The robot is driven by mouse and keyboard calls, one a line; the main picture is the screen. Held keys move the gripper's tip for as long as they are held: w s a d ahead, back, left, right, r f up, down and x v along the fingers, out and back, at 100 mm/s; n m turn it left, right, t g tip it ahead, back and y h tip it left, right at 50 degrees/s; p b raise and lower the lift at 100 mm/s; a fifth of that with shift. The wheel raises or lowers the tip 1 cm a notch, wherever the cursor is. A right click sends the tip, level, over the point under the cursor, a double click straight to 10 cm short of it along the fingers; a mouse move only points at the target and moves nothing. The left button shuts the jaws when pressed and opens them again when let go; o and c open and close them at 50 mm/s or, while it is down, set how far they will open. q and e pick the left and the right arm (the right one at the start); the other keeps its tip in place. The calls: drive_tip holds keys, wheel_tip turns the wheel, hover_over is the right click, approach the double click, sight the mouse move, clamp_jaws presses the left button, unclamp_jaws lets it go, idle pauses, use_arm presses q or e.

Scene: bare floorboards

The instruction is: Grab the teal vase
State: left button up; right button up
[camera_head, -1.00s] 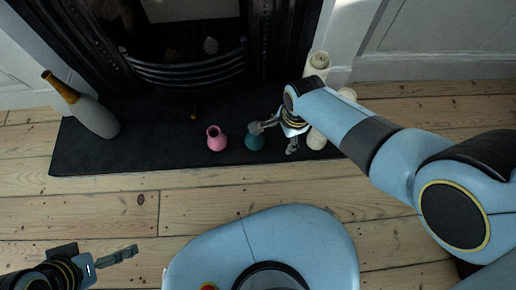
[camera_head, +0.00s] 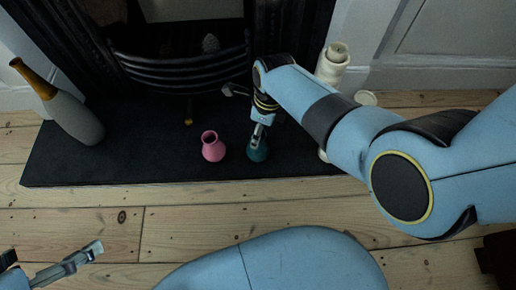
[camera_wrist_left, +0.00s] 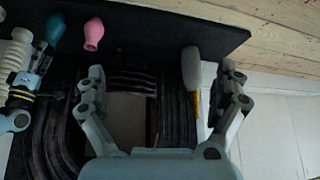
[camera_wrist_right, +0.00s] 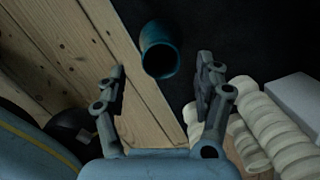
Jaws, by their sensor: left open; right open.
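The teal vase (camera_head: 259,152) stands upright on the dark hearth, right of the pink vase, partly hidden by a finger of my right gripper. It also shows in the left wrist view (camera_wrist_left: 55,28). In the right wrist view the teal vase (camera_wrist_right: 160,52) lies ahead, between and beyond the spread fingertips, its dark opening towards the camera. My right gripper (camera_wrist_right: 162,66) is open and empty; whether a finger touches the vase I cannot tell. My left gripper (camera_wrist_left: 163,70) is open and empty, and its finger shows at the lower left of the head view, far from the vase.
The pink vase (camera_head: 213,147) stands close to the left of the teal one. A white-and-amber bottle-shaped vase (camera_head: 72,118) stands at the hearth's left end. Cream candles (camera_head: 333,64) stand at the right. The fireplace grate (camera_head: 180,70) is behind. The floorboards in front are clear.

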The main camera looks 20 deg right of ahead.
sight(259, 156)
drive_tip(key=shift+a+f+b, duration=0.1)
drive_tip(key=shift+f+b, duration=0.7)
drive_tip(key=shift+f, duration=0.2)
drive_tip(key=shift+w+f+b, duration=0.1)
drive_tip(key=shift+f+b, duration=0.45)
drive_tip(key=shift+f, duration=0.05)
drive_tip(key=shift+w+a+f+b, duration=0.1)
drive_tip(key=shift+f+b, duration=0.4)
drive_tip(key=shift+f, duration=0.1)
drive_tip(key=shift+f+b, duration=0.4)
drive_tip(key=shift+f, duration=0.05)
use_arm(q)
drive_tip(key=f+t, duration=0.1)
drive_tip(key=t, duration=0.1)
drive_tip(key=s+f+t, duration=0.1)
drive_tip(key=f, duration=0.1)
drive_tip(key=f+t, duration=0.1)
drive_tip(key=t, duration=0.1)
drive_tip(key=shift+s+d+f+t, duration=0.15)
drive_tip(key=shift+d+f+t, duration=0.05)
drive_tip(key=shift+d+t, duration=0.1)
use_arm(e)
drive_tip(key=shift+w, duration=0.1)
clamp_jaws()
